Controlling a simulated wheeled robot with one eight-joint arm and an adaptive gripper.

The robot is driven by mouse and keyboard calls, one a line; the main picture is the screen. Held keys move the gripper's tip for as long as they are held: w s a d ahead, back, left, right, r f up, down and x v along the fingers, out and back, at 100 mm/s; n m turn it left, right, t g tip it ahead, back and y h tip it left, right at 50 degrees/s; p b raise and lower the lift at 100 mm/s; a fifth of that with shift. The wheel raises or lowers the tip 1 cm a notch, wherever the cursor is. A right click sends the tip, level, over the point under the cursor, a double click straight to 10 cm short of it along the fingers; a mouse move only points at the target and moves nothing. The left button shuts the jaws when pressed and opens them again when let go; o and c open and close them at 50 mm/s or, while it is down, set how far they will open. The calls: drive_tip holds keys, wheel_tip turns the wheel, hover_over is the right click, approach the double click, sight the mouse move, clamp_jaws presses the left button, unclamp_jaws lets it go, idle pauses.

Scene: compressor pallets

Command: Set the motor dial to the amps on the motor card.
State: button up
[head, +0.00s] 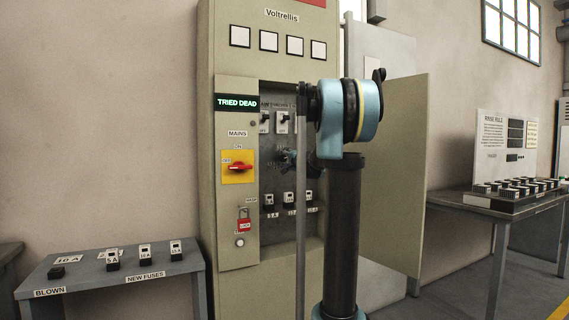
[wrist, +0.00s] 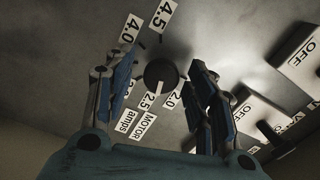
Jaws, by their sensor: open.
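The motor dial (wrist: 161,74) is a dark round knob on the grey panel, above a "MOTOR amps" label (wrist: 138,124) in the wrist view. Its white mark points down at or close to the 2.5 label (wrist: 148,100). Labels 4.0, 4.5 and 2.0 also show around it; another on the left is partly hidden by a finger. My gripper (wrist: 163,68) is open, with its blue-padded fingers on either side of the knob; contact cannot be told. In the head view my gripper (head: 287,158) is inside the open cabinet and hides the dial. I cannot make out a motor card.
The cabinet (head: 229,60) shows "TRIED DEAD", a red mains handle (head: 238,167) and a red padlock (head: 244,224). Switches and fuses surround the dial area. Its door (head: 405,170) stands open at right. A fuse table (head: 100,278) is left; a bench with a board (head: 505,140) is right.

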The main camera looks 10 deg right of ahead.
drive_tip(key=shift+w, duration=0.1)
drive_tip(key=c, duration=1.1)
drive_tip(key=shift+m, duration=0.5)
drive_tip(key=o, duration=1.1)
